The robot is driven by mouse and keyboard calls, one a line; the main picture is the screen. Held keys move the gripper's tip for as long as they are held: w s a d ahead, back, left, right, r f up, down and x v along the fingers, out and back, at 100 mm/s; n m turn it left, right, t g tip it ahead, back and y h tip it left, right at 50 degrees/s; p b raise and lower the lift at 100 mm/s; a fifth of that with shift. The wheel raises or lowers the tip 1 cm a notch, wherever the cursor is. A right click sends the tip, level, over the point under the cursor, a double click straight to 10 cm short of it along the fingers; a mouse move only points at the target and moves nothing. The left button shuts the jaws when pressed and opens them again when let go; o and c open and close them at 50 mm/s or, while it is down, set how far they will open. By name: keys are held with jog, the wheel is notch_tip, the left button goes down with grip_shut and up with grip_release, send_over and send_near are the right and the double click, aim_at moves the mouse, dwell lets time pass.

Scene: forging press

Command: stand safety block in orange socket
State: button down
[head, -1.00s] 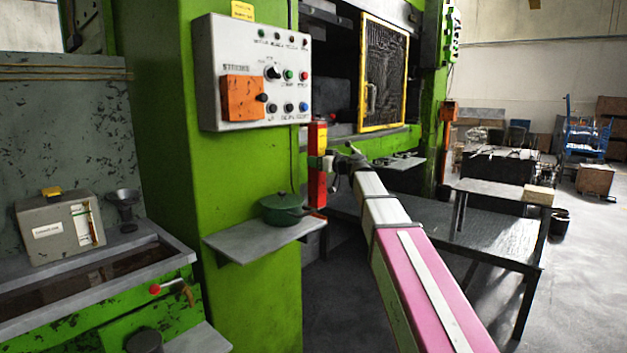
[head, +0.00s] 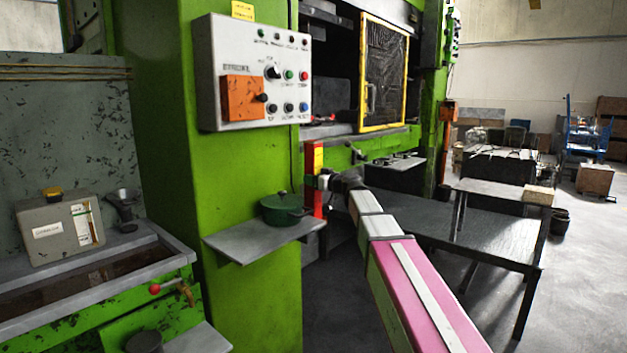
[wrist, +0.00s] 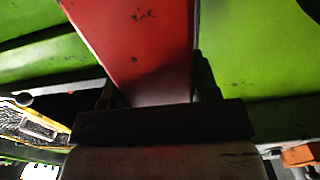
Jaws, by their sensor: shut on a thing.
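The safety block is a tall red bar with a yellow upper part (head: 314,158), upright beside the green press column in the head view. My gripper (head: 323,181) is shut on it about midway up its height. In the wrist view the block's red side (wrist: 140,45) fills the upper middle, rising from between the dark jaws (wrist: 150,120). I cannot make out the orange socket for certain in either view.
A grey shelf (head: 240,244) with a green lidded pot (head: 283,209) juts from the column close to the block. A control box (head: 258,70) hangs above. A dark table (head: 480,228) stands right of my arm. A yellow-framed mesh guard (head: 384,75) is behind.

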jog(key=shift+f, duration=0.1)
jog(key=shift+c, duration=1.8)
grip_release()
